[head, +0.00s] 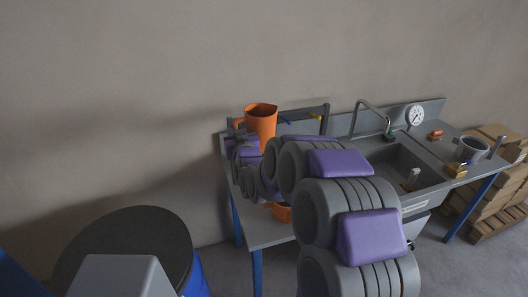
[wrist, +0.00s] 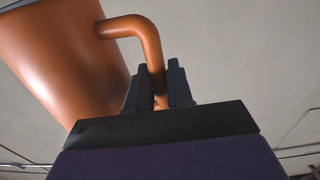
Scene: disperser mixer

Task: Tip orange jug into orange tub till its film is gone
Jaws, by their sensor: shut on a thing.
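The orange jug (head: 261,122) is held up above the left part of the bench in the head view, close to upright. In the wrist view the jug (wrist: 62,55) fills the upper left, with its handle (wrist: 150,40) curving down between the fingers. My gripper (wrist: 163,85) is shut on that handle. The orange tub (head: 281,212) stands on the bench below and to the right of the jug. My arm hides most of the tub, so its inside does not show. The jug's film cannot be made out.
The grey bench (head: 262,234) holds a sink (head: 408,174) with a tap (head: 372,110). A dial gauge (head: 415,116), a grey pot (head: 473,149) and a yellow block (head: 456,169) are at the right. A rack (head: 318,114) stands behind the jug. A dark-topped drum (head: 128,250) is front left.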

